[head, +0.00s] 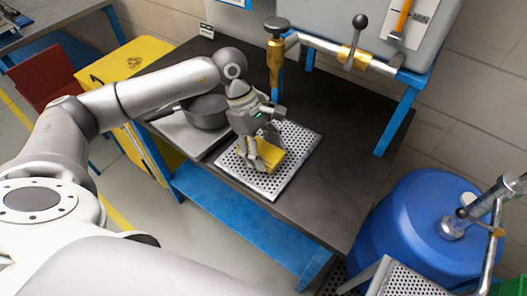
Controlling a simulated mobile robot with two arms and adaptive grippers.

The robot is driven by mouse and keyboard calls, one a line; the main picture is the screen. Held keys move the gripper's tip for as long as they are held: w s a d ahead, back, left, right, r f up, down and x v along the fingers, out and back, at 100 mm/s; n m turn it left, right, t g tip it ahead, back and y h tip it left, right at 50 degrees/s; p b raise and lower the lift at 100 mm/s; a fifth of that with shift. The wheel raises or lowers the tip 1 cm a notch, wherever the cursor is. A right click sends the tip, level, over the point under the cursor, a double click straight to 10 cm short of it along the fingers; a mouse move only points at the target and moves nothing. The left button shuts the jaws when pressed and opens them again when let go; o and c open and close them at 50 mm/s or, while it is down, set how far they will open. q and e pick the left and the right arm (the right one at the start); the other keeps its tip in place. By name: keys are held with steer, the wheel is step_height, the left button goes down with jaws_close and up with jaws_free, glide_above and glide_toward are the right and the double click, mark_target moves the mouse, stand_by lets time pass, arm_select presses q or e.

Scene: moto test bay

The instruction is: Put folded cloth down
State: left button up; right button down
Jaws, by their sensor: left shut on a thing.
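The folded cloth (269,153) is a small yellow block-like bundle over the perforated metal tray (293,167) on the dark workbench. My left gripper (257,162) reaches down from above and is shut on the cloth at its left side. The fingers hide part of the cloth. The cloth is at or just above the tray's surface; I cannot tell whether it touches. My right gripper is not in view.
A dark pan (205,112) sits on a light board left of the gripper. A brass valve with pipe (275,55) rises behind the tray. A blue drum (412,225) stands at the right. The bench (345,120) right of the tray is clear.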

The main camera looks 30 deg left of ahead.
arm_select(q)
steer(key=shift+a+f, duration=0.1)
steer(key=shift+f, duration=0.8)
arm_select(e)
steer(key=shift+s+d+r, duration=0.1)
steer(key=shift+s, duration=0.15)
arm_select(q)
steer(key=shift+s+f+b, duration=0.1)
steer(key=shift+f+b, duration=0.2)
steer(key=shift+b, duration=0.1)
steer(key=o, duration=0.8)
steer(key=shift+o, duration=0.6)
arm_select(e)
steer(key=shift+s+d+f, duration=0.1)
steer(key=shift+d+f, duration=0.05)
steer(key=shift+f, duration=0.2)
arm_select(q)
steer(key=shift+r+p, duration=0.45)
steer(key=shift+p, duration=0.1)
steer(key=b+v, duration=0.2)
steer(key=v, duration=0.8)
steer(key=shift+a+r, duration=0.1)
steer(key=shift+r, duration=0.2)
steer(key=shift+a+r, duration=0.25)
steer(key=shift+r, duration=0.25)
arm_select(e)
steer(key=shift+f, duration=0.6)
